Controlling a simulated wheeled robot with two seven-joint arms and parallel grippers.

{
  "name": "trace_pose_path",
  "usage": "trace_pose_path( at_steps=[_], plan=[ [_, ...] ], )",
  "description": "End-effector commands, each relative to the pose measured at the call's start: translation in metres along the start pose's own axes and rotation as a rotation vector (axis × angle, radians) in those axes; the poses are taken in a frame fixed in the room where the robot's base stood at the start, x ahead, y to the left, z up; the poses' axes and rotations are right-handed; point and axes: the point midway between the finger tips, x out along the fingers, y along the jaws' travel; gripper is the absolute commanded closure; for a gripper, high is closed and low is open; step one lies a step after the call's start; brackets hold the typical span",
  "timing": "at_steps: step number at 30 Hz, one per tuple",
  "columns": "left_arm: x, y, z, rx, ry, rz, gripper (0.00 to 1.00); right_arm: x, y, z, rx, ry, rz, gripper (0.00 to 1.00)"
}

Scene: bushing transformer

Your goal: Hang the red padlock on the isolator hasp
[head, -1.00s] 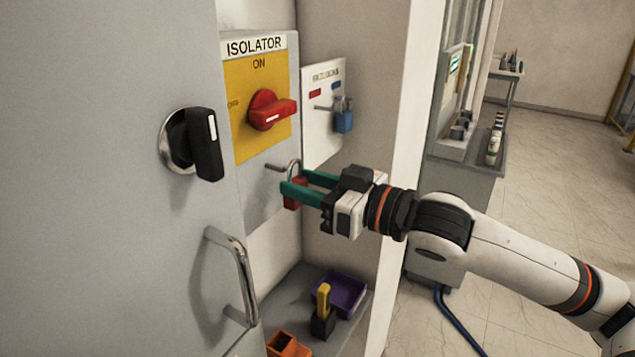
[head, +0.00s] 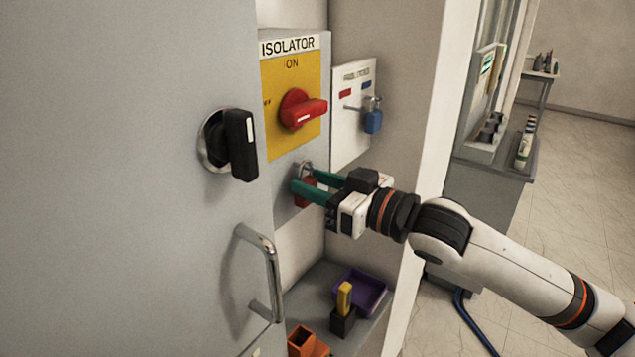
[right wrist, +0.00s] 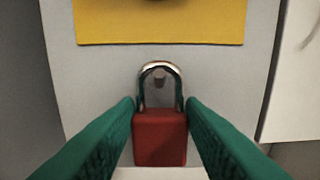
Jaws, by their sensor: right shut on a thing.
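The red padlock (right wrist: 160,138) is upright between the green fingers of my right gripper (right wrist: 160,125), its silver shackle (right wrist: 160,68) pointing up. In the head view the padlock (head: 306,192) is partly hidden by the fingers of my right gripper (head: 313,184), just below the isolator's yellow plate. The hasp (right wrist: 160,82) shows as a small stub inside the shackle loop in the right wrist view. I cannot tell whether the shackle rests on it. The grey isolator box (head: 284,200) carries a red rotary handle (head: 303,110). My left gripper is not in view.
A large grey door with a black knob (head: 238,145) and a metal handle (head: 268,270) stands at left. A white board (head: 352,135) with a blue padlock (head: 373,121) is right of the isolator. Below are a purple tray (head: 362,292) and an orange container (head: 306,342).

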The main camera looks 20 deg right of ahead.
Motion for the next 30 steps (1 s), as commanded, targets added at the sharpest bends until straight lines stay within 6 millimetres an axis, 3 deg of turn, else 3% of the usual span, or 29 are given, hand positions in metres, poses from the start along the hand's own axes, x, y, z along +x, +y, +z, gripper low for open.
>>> trace_pose_path(
  at_steps=[10,11,15,25,30],
  plan=[
    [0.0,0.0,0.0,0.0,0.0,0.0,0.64,0.0,0.0,0.0,0.0,-0.001,0.0,0.89],
    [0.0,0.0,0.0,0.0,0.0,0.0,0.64,0.0,0.0,0.0,0.0,-0.001,0.0,0.63],
    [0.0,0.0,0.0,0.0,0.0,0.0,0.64,0.0,0.0,0.0,0.0,-0.001,0.0,0.4],
    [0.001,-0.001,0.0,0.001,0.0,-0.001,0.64,-0.002,0.0,-0.001,0.001,0.001,0.0,0.39],
    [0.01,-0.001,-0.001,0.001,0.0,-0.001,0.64,-0.02,-0.002,-0.004,-0.001,0.002,-0.003,0.39]
  ],
)
